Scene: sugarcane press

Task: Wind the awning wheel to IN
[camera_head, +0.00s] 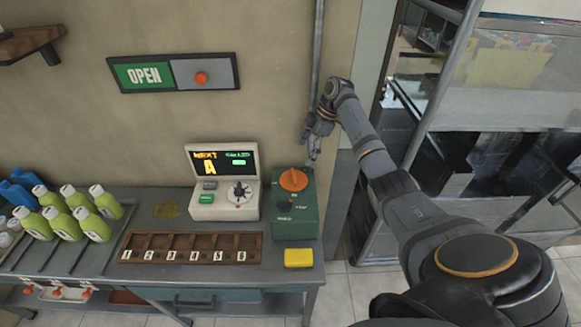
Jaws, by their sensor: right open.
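I cannot make out an awning wheel or an IN mark. A dark vertical rod (316,60) runs down the wall and meets my right gripper, which hides what lies behind it. My right gripper (311,150) is open, pointing down in front of the wall, above and slightly right of a green box (296,222) with an orange knob (293,180). Whether it touches the rod I cannot tell. My left gripper is out of view.
On the bench stand a white console (223,207) with a screen, a numbered wooden tray (127,249), a yellow block (298,257) and several green bottles (66,223). An OPEN sign (143,76) hangs on the wall. A metal-framed glass structure (500,90) stands at right.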

